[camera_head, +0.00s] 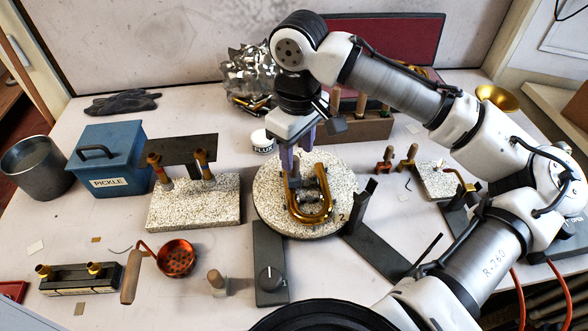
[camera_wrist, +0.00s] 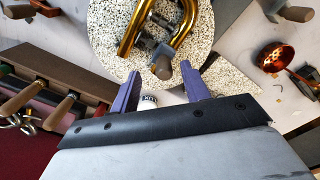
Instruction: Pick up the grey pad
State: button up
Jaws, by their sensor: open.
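I cannot tell for certain which item is the grey pad. A soft dark grey, cloth-like item (camera_head: 122,103) lies at the back left of the table. My gripper (camera_head: 297,160) has purple fingers and is open over the back part of the round speckled board (camera_head: 272,217). In the wrist view the fingers of my gripper (camera_wrist: 161,78) are apart with nothing seen held between them. A brass U-shaped tube (camera_head: 325,208) lies on the board just in front of the fingers. Small grey metal parts (camera_wrist: 146,45) sit inside its bend; the fingers partly hide this spot in the head view.
A blue PICKLE box (camera_head: 108,165) and a metal pot (camera_head: 36,165) stand left. A speckled block (camera_head: 195,212) with upright brass pieces is left of the board. A white FLUX jar (camera_head: 262,141) stands behind. A copper ladle (camera_head: 176,258) lies in front. The back-left tabletop is fairly clear.

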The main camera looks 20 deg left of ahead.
jog(key=shift+s+a+f+p, duration=0.1)
jog(key=shift+a+f+p, duration=0.1)
jog(key=shift+f, duration=0.9)
jog(key=shift+a+f+p, duration=0.15)
jog(key=shift+f, duration=0.95)
grip_shut()
